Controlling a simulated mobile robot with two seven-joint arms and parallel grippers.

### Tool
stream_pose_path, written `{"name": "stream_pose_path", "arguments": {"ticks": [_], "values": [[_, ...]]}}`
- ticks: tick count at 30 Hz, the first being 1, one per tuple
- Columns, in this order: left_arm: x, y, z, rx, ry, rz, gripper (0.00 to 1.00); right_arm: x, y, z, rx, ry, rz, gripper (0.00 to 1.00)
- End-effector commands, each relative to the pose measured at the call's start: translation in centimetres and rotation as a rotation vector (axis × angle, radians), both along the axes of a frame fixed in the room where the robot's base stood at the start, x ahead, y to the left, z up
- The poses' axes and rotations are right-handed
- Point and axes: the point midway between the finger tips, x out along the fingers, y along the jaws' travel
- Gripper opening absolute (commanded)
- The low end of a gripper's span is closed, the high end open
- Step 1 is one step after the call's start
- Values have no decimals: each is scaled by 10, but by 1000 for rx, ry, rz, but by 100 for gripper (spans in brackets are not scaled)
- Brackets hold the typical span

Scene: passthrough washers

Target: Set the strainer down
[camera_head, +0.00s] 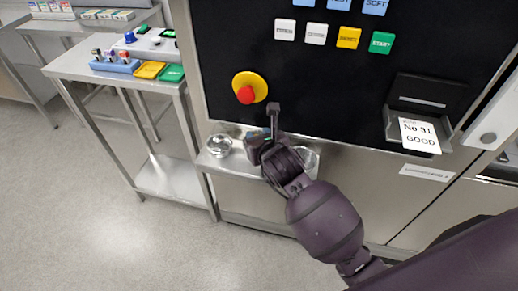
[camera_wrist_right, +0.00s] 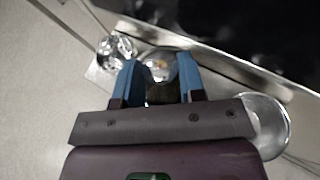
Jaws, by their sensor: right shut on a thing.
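My right gripper (camera_head: 268,137) is over the narrow metal shelf at the front of the machine. In the right wrist view its two blue fingers (camera_wrist_right: 160,88) stand on either side of a dark piece. A round shiny metal part (camera_wrist_right: 160,66) shows just beyond that piece, between the fingertips. I take this to be the strainer, held in the jaws. In the head view the gripper and wrist hide most of it. I cannot tell whether it touches the shelf. My left gripper is not in view.
On the shelf (camera_head: 238,160), a clear or shiny bowl (camera_head: 219,145) stands left of the gripper. Another metal bowl (camera_head: 310,160) stands right, partly behind my wrist. The black panel with a red-and-yellow stop button (camera_head: 246,94) rises close behind. A side table (camera_head: 75,67) stands left.

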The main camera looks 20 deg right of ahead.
Motion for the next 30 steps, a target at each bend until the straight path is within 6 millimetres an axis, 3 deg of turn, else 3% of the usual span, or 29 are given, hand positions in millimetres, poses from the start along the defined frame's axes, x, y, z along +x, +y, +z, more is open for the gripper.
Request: {"name": "stream_pose_path", "arguments": {"ticks": [12, 27, 28, 30], "values": [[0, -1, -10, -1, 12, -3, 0, 0, 0, -49, 1, 0, 0, 11], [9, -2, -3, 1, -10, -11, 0, 3, -2, -54, -1, -3, 0, 11], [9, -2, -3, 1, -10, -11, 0, 3, -2, -54, 0, -3, 0, 41], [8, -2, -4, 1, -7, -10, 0, 3, -2, -54, 0, -3, 0, 52]]}}
